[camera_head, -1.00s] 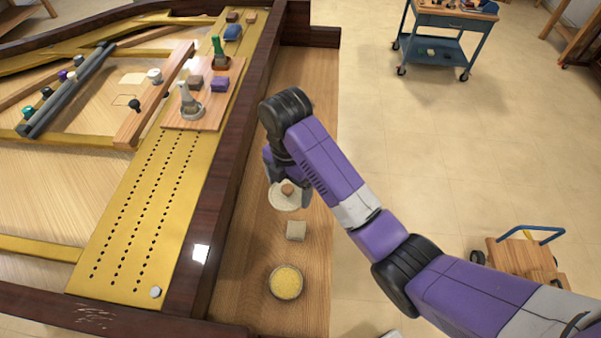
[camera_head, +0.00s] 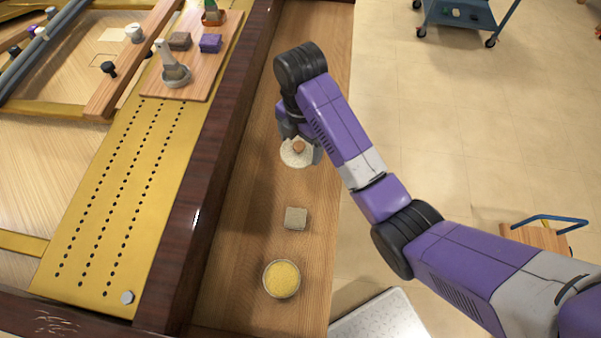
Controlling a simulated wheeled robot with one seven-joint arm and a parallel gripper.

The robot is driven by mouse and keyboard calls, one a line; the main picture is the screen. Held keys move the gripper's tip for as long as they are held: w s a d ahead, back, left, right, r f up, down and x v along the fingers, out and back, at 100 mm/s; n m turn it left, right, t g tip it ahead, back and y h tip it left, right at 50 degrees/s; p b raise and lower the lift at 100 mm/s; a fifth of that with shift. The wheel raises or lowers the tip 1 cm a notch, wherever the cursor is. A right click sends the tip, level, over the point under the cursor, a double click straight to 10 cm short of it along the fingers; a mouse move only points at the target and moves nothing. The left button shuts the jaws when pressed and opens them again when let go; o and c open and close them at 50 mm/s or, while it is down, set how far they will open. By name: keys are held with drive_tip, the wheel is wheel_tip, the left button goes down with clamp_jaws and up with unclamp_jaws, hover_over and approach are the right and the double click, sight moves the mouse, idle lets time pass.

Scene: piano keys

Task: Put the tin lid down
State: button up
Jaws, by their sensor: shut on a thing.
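The tin lid (camera_head: 290,158) is a pale speckled disc with a brown knob (camera_head: 299,146). My gripper (camera_head: 301,141) points down over it and is shut on it, its fingers on either side of the knob and partly hidden by the wrist. The lid appears over the wooden ledge; I cannot tell whether it touches the wood. A round open tin (camera_head: 281,279) with yellow, grainy contents stands nearer on the same ledge (camera_head: 246,230).
A grey-beige block (camera_head: 295,218) sits between the lid and the tin. A dark raised rim (camera_head: 206,185) runs along the ledge's left side. The ledge is bare beyond my gripper. The floor lies past its right edge.

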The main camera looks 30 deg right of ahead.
sight(300, 175)
wheel_tip(300, 175, down, 13)
drive_tip(key=shift+s+r, duration=0.1)
drive_tip(key=shift+r, duration=0.05)
idle(0.4)
drive_tip(key=o, duration=1.1)
wheel_tip(300, 175, up, 12)
drive_tip(key=shift+r, duration=0.1)
